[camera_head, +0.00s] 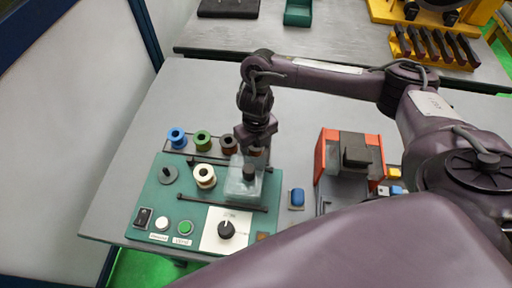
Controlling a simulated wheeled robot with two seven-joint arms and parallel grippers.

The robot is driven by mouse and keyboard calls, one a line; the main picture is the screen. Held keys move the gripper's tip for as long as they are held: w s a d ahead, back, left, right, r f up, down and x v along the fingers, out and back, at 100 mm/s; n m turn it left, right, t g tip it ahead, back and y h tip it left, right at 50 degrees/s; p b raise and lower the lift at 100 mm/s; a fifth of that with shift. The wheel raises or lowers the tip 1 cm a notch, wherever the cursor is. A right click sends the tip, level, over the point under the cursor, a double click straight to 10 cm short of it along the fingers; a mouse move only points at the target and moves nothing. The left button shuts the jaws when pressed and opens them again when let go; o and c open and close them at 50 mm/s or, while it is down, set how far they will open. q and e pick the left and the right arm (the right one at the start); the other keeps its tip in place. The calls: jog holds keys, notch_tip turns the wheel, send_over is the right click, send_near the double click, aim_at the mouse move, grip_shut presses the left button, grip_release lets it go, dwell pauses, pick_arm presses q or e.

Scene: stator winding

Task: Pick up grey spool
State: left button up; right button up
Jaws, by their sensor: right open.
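My right gripper (254,151) points down over the right end of the spool rack, at the back of the green board. It is open, and its fingers cover what stands under them, so I cannot tell whether a spool is between them. I cannot make out a clearly grey spool. A blue spool (177,138), a green spool (202,140) and a dark brown spool (228,144) stand in the rack to the left of the gripper. A cream spool (204,176) stands on the green board (160,204). My left gripper is out of view.
A clear box (242,186) stands on the board just in front of the gripper. A grey disc with a peg (168,174), a dial (226,230) and buttons are on the board. An orange-and-grey fixture (323,160) stands right. The table (200,92) behind the rack is clear.

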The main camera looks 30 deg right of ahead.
jog(key=shift+c, duration=0.5)
jog(key=c, duration=0.7)
jog(key=shift+o, duration=0.2)
jog(key=shift+r, duration=0.1)
